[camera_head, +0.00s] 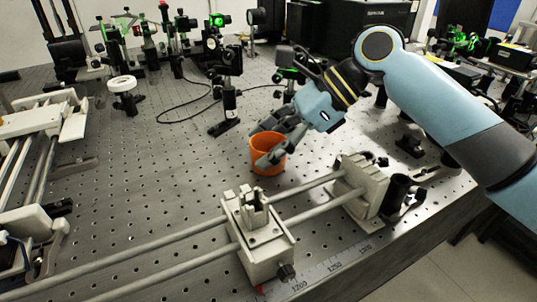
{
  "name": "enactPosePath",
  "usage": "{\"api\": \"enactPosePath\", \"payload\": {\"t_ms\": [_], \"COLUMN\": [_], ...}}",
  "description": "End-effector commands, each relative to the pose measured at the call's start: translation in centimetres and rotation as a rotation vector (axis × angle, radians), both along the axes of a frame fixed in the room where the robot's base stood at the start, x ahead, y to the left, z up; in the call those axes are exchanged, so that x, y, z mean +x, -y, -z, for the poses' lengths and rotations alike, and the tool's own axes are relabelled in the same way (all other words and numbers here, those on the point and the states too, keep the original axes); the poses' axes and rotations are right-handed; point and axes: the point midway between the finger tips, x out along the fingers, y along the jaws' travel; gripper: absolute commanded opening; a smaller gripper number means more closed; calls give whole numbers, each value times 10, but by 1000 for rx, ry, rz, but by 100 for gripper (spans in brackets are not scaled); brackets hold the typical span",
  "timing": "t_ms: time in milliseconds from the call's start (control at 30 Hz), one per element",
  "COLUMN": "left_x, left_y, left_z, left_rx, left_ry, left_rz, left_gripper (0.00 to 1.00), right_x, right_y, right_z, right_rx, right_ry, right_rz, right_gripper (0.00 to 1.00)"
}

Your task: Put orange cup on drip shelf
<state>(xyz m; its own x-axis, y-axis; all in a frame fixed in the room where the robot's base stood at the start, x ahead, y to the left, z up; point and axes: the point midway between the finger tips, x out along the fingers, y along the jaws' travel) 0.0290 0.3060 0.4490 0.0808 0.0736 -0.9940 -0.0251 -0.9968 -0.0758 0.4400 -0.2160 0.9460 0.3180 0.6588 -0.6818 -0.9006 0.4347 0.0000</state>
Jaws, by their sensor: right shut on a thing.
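The orange cup (259,152) is upright in the middle of the perforated metal bench. My right gripper (268,143) reaches it from the upper right. Its fingers are shut on the cup's wall, one near the rim at the back and one across the front right side. The fingers hide part of the cup. I cannot tell whether the cup's base touches the bench. I cannot make out a drip shelf in this view. My left gripper is not in view.
A rail with two rods and a white carriage (258,238) runs across the front, with a white end block (361,186) at right. Optical mounts on posts, such as one black mount (226,88), stand behind. The bench left of the cup is mostly clear.

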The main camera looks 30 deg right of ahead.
Motion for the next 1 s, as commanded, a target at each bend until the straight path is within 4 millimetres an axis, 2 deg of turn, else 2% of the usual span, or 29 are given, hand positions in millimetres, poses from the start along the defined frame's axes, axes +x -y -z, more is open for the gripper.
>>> {"api": "enactPosePath", "payload": {"t_ms": [167,333,467,567,700,1000], "left_x": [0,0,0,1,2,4], "left_y": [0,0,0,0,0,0], "left_z": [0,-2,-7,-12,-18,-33], "left_rx": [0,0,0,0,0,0], "left_ry": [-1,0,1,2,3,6], "left_rz": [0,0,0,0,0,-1], "left_gripper": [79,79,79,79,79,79], "right_x": [0,0,0,1,-23,-59], "right_y": [0,0,0,1,19,45], "right_z": [0,-8,-25,-46,-57,-85], "right_rx": [-1,-1,-2,-2,-11,-10], "right_ry": [0,2,4,5,-3,-5], "right_rz": [0,-1,-1,-1,-2,-4], "right_gripper": [23,23,23,23,23,23]}}
